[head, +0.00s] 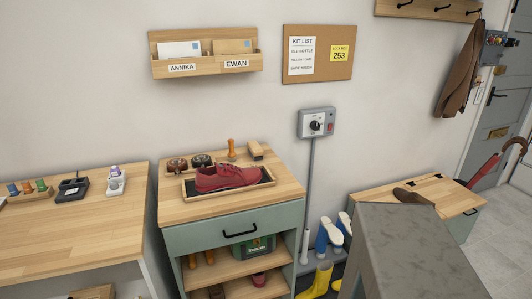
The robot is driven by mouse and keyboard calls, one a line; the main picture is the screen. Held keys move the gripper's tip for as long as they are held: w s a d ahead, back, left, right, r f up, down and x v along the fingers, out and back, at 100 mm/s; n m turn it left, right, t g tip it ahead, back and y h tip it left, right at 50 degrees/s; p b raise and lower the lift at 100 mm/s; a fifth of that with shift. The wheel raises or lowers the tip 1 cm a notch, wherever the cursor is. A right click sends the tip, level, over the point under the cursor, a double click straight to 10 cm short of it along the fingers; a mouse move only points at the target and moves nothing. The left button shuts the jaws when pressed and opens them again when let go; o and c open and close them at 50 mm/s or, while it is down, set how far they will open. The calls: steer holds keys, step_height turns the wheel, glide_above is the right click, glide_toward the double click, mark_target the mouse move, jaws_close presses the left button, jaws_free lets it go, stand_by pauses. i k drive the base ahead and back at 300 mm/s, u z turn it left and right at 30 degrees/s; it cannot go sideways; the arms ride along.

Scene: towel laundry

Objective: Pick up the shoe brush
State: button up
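A small wooden block that looks like the shoe brush (255,150) lies at the back right of the wooden top of a green cabinet (285,196). Its bristles are too small to make out clearly. Just left of it stands an upright orange-brown wooden handle (231,148); what its lower end is I cannot tell. A red shoe (226,177) sits in a dark-lined wooden tray (188,188) in front of both. My gripper is not in view.
A wooden table (75,225) is at left. A large grey block (420,250) fills the lower right foreground. Boots (328,235) stand right of the cabinet, and a bench (455,197) stands beyond. A control box (317,123) hangs on the wall.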

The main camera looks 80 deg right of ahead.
mark_target(256, 151)
steer(key=u, duration=0.3)
steer(key=k, duration=0.25)
steer(key=z, duration=2.75)
steer(key=k, duration=0.15)
steer(key=z, duration=1.8)
